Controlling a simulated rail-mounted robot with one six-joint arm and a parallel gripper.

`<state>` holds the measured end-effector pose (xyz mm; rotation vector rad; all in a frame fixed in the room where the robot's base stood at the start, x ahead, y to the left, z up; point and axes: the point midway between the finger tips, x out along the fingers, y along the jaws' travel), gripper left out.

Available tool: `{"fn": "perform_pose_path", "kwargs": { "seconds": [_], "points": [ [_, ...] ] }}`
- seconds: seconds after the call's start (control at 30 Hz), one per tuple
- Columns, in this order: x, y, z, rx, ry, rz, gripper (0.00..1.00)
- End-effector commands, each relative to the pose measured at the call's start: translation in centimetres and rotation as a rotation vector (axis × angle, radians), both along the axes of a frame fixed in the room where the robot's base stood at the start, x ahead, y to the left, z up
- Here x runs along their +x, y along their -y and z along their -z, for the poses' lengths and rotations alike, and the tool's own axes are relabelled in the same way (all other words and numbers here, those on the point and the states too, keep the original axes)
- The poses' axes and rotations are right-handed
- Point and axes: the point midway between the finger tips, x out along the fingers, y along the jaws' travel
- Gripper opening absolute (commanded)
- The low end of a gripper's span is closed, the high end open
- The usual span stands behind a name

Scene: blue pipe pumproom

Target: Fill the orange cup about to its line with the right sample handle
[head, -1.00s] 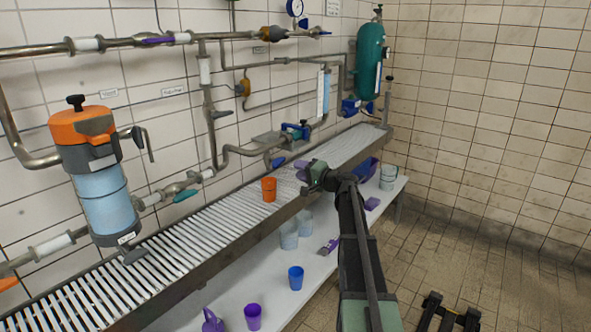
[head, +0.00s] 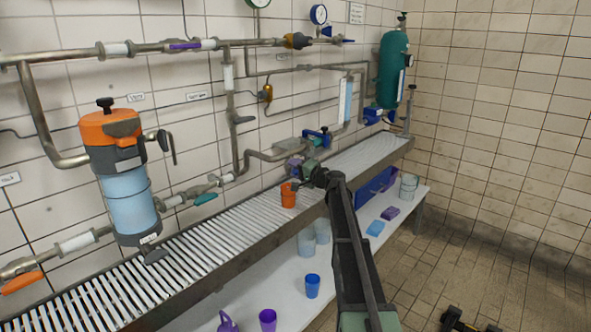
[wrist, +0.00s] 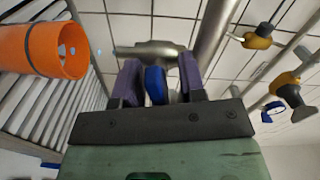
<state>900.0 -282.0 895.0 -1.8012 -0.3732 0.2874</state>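The orange cup (head: 288,196) stands upright on the slatted rack in the head view. In the wrist view, which is turned sideways, the orange cup (wrist: 40,50) is at the left, apart from my fingers. A small pale blue spot shows at its mouth; its line and contents cannot be made out. My gripper (head: 294,168) is just above and beside the cup. In the wrist view my gripper (wrist: 158,66) has its purple fingers apart, with a blue handle (wrist: 155,86) between them and a gap on the right side. A metal pipe end lies behind; the head view hides this handle.
A teal handle (head: 205,198) sits on the pipe to the left, near the orange-topped filter vessel (head: 125,185). Pipes run along the tiled wall behind. The lower shelf (head: 262,293) holds several cups and tubs. The slatted rack left of the cup is clear.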

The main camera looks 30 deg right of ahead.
Motion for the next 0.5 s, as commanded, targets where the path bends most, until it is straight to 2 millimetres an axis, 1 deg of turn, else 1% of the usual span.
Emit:
{"fn": "perform_pose_path", "kwargs": {
  "seconds": [0.03,0.27,0.3,0.43,0.5],
  "points": [
    [-0.02,0.01,0.00,0.000,0.000,0.000,0.37],
    [-0.04,0.02,0.00,0.000,0.000,0.000,0.02],
    [-0.04,0.02,0.00,0.000,0.000,0.000,0.00],
    [-0.04,0.03,0.00,0.008,-0.004,0.000,0.00],
    [-0.04,0.03,0.00,0.054,-0.023,0.000,0.00]
  ]
}}
